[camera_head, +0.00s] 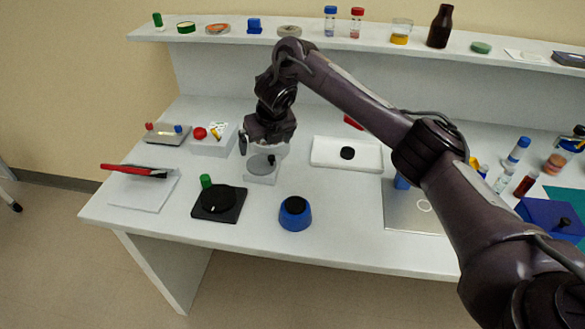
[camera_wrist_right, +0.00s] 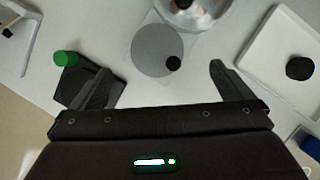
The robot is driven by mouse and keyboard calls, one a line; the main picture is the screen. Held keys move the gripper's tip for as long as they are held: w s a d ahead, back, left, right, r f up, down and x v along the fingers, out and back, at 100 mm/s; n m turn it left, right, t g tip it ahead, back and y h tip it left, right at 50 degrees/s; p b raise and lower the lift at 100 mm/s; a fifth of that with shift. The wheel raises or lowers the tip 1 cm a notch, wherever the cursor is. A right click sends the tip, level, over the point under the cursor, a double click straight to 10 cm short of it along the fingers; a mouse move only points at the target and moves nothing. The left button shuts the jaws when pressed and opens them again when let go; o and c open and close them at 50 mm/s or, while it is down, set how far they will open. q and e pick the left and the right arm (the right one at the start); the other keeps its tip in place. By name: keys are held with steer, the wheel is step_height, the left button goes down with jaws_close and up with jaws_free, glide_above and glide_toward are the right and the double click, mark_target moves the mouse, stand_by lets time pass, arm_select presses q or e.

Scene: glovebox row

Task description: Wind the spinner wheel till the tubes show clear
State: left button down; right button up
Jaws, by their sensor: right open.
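The spinner wheel looks to be the grey disc with a small black knob (camera_wrist_right: 172,63), on a pale base below my right gripper. The disc (camera_wrist_right: 150,52) lies flat in the right wrist view, with a clear round bowl (camera_wrist_right: 185,14) beside it, cut off by the top edge. In the head view the spinner (camera_head: 262,166) is partly hidden by the gripper. My right gripper (camera_head: 264,150) is open and empty above it. In the wrist view its fingers (camera_wrist_right: 160,72) stand apart, with the knob between them, nearer the right finger. I cannot make out tubes in the spinner. My left gripper is not in view.
A black plate with a round dial (camera_head: 218,201) and a blue pot (camera_head: 295,213) stand in front. A white tray (camera_head: 346,154) with a black knob is to the right. A white box (camera_head: 213,142) and a red pen on a pad (camera_head: 145,190) are left. A shelf (camera_head: 230,36) runs behind.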

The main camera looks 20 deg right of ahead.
mark_target(261, 163)
steer(key=shift+s+a+f+n, duration=0.1)
steer(key=shift+s+f+n, duration=0.1)
steer(key=shift+s+n, duration=0.25)
steer(key=shift+w+f+b, duration=0.1)
steer(key=shift+f+b, duration=0.15)
steer(key=shift+b, duration=0.1)
steer(key=b+x, duration=0.2)
steer(key=shift+a+f, duration=0.15)
steer(key=shift+f, duration=0.2)
steer(key=x, duration=0.3)
steer(key=shift+w+p, duration=0.25)
steer(key=shift+p, duration=0.15)
steer(key=shift+w+f, duration=0.25)
steer(key=shift+f, duration=0.3)
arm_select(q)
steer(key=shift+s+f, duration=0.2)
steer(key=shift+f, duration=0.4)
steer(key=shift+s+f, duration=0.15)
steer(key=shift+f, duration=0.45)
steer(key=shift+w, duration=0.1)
